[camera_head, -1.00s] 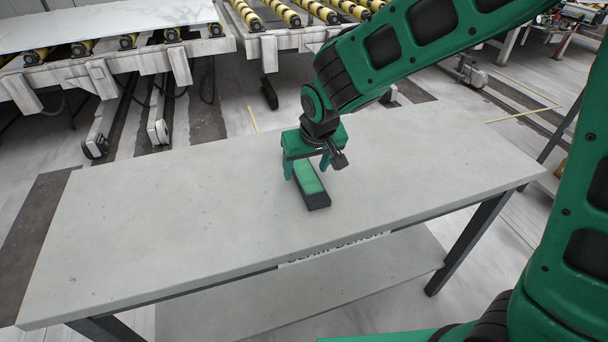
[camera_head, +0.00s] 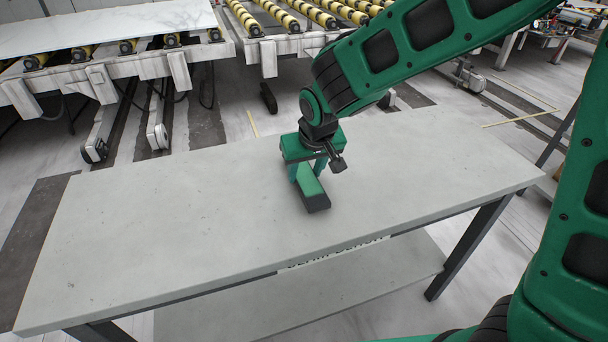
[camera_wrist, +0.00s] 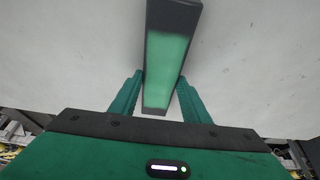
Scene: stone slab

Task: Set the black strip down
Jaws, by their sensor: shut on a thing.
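The black strip (camera_head: 317,203) is a long dark bar with a green upper face. My gripper (camera_head: 306,175) is over the grey stone slab (camera_head: 180,215), near the slab's middle, and is shut on the strip. In the wrist view the strip (camera_wrist: 173,50) runs away from me between the two green fingers of my gripper (camera_wrist: 158,90), which press on its sides. The strip is low over the slab; I cannot tell whether it touches. My gripper hides its far end in the head view.
The slab around the strip is bare, with free room on both sides. A lower shelf (camera_head: 330,290) lies under it. Behind stand roller conveyors (camera_head: 290,20), one bearing a pale marble sheet (camera_head: 100,25).

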